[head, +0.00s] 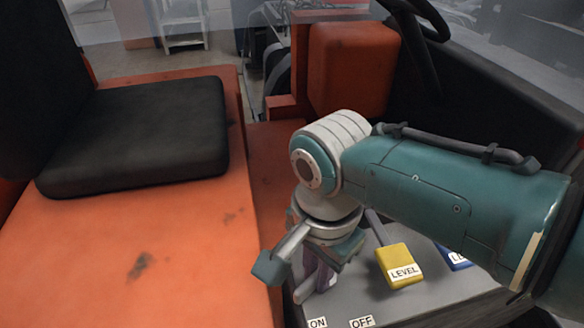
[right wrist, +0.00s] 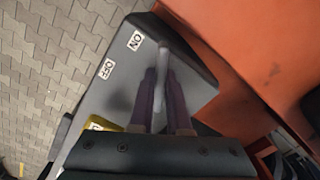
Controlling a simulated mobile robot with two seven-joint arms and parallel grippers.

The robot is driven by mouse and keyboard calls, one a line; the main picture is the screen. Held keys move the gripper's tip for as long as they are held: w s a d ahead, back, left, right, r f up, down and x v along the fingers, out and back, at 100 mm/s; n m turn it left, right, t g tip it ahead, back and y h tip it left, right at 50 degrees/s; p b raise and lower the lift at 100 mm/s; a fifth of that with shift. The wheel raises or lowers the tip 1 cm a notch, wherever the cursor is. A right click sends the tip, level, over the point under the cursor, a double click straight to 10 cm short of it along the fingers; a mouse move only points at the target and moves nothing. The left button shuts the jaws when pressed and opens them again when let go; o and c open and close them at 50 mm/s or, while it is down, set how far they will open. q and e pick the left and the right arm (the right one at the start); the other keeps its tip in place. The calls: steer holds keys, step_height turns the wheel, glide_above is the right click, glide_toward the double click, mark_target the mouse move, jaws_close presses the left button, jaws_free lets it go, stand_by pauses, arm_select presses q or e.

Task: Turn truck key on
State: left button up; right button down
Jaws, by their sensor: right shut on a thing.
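My right gripper (right wrist: 162,88) is shut on a thin pale key or lever handle (right wrist: 163,62) in the right wrist view. Its fingers stand on both sides of the handle, above the grey console panel (right wrist: 200,92). The ON label (right wrist: 136,41) and the OFF label (right wrist: 106,69) lie on the panel beside the fingers. In the head view the right gripper (head: 314,277) reaches down at the console's left edge, and its wrist hides most of the key. The ON label (head: 317,322) and OFF label (head: 362,321) show at the bottom. My left gripper is not in view.
A yellow LEVEL lever (head: 400,265) and a blue lever (head: 453,257) stand on the console right of the gripper. A black seat cushion (head: 135,137) lies on the orange body (head: 190,240) at left. A steering wheel (head: 415,45) is at upper right.

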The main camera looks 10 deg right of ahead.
steer(key=shift+m, duration=0.3)
steer(key=c, duration=0.9)
jaws_free()
steer(key=shift+r, duration=0.15)
step_height(320, 180, up, 10)
steer(key=p, duration=0.3)
steer(key=shift+p, duration=0.35)
steer(key=shift+f, duration=0.2)
